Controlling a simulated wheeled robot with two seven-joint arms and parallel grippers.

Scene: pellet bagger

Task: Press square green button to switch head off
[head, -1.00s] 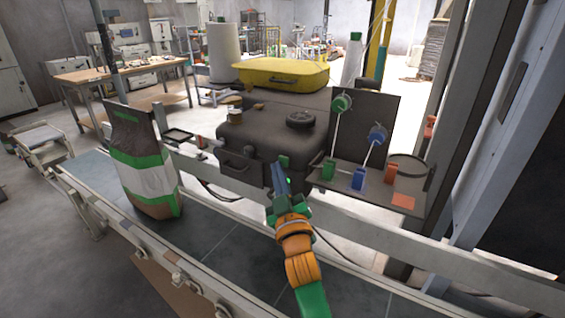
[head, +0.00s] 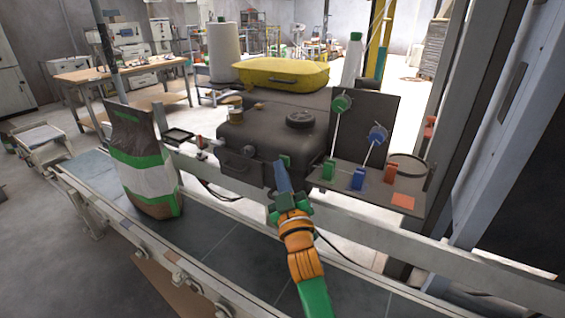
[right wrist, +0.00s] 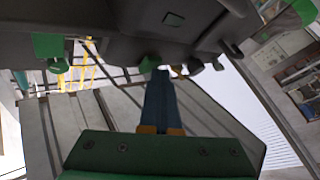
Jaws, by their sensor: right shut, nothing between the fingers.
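My right gripper (head: 284,182) is shut and empty, with its blue fingers pointing at the front of the dark machine head (head: 265,135). A small green piece (head: 285,160) shows right at its fingertips, on the machine's front; it looks like the green button, but its shape is too small to tell. In the right wrist view, the shut fingers (right wrist: 158,92) reach up to the dark housing, with a small green piece (right wrist: 149,64) beside their tips. I cannot tell whether they touch. My left gripper is not in view.
A panel (head: 407,208) to the right carries a green block (head: 328,170), a blue block (head: 358,179) and a red-orange one (head: 390,171). A tall bag (head: 146,185) stands on the conveyor at left. A rail (head: 235,186) runs in front of the machine.

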